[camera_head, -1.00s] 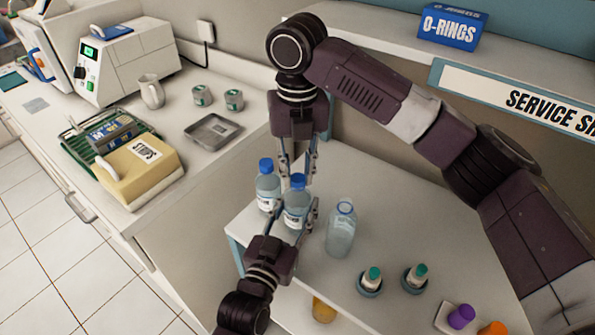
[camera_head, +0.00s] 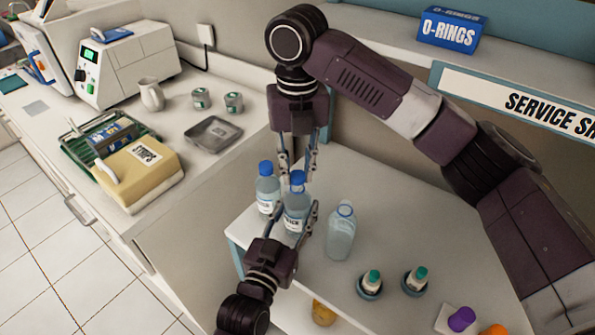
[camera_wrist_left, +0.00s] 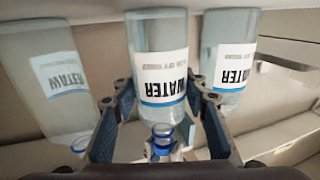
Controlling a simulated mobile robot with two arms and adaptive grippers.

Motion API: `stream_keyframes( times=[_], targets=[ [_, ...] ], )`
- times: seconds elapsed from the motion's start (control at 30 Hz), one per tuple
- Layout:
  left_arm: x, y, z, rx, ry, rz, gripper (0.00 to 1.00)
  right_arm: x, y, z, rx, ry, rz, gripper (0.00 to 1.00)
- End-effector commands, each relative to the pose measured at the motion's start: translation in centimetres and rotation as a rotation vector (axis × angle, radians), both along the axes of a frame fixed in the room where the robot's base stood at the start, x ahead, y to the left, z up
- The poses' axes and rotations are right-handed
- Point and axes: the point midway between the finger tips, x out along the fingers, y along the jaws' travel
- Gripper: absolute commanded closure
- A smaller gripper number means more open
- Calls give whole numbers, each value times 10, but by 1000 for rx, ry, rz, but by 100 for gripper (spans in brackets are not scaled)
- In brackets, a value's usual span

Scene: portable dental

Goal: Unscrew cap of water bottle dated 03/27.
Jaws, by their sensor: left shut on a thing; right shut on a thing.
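The middle water bottle (camera_head: 296,212) stands upright on the shelf top, with a blue cap (camera_head: 297,178). My left gripper (camera_head: 298,216) is shut on its body from the front. In the left wrist view, which is upside down, the bottle (camera_wrist_left: 160,75) sits between my left fingers (camera_wrist_left: 160,112), with its WATER label inverted and a blue ring (camera_wrist_left: 163,133) at its neck. My right gripper (camera_head: 298,172) comes down from above and is shut on the cap. I cannot read any date on the bottles.
A blue-capped bottle (camera_head: 267,190) stands close on the left, another bottle (camera_head: 340,236) on the right. Two small green-capped bottles (camera_head: 371,279) (camera_head: 416,277) sit in round holders at the front right. The shelf top (camera_head: 395,215) is clear behind them.

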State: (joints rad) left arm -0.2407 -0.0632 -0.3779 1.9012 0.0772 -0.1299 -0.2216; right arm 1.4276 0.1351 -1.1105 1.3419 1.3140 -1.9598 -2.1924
Motion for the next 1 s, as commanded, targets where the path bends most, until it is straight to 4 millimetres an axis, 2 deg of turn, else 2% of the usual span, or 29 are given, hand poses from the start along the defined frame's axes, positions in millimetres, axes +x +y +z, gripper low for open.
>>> stream_keyframes(
  times=[0.53,0.83,1.0],
  targets=[
    [0,0,0,0,0,0,100,0,0,8,0,0,0,100],
    [0,0,0,0,0,0,100,0,0,41,-1,-2,0,100],
    [0,0,0,0,0,0,100,0,0,46,-1,1,0,100]
  ],
)
